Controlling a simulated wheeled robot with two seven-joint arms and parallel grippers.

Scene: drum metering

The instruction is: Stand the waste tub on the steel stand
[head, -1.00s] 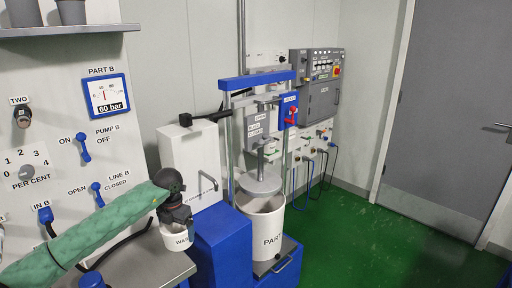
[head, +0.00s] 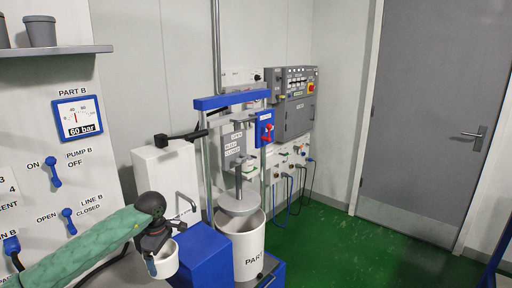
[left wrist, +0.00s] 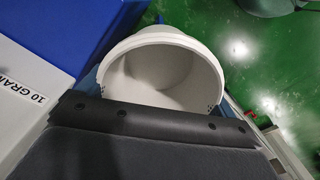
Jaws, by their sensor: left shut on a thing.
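My left gripper (head: 154,248) is shut on the waste tub (head: 168,266), a small white open-topped cup near the bottom of the head view. The tub hangs in the gripper at the left of a blue block (head: 203,252). In the left wrist view the tub's empty inside (left wrist: 165,75) fills the middle, with a dark gripper part (left wrist: 150,120) across its near side. I cannot make out the steel stand with certainty. A grey surface (head: 116,274) shows partly behind my left arm. My right gripper is out of view.
A white drum (head: 249,250) stands under a round plate in the blue-topped press (head: 232,98). A white box (head: 165,168) with a spout stands behind the tub. Lever handles (head: 54,175) line the left wall panel. Green floor (head: 325,240) is clear towards the grey door (head: 425,120).

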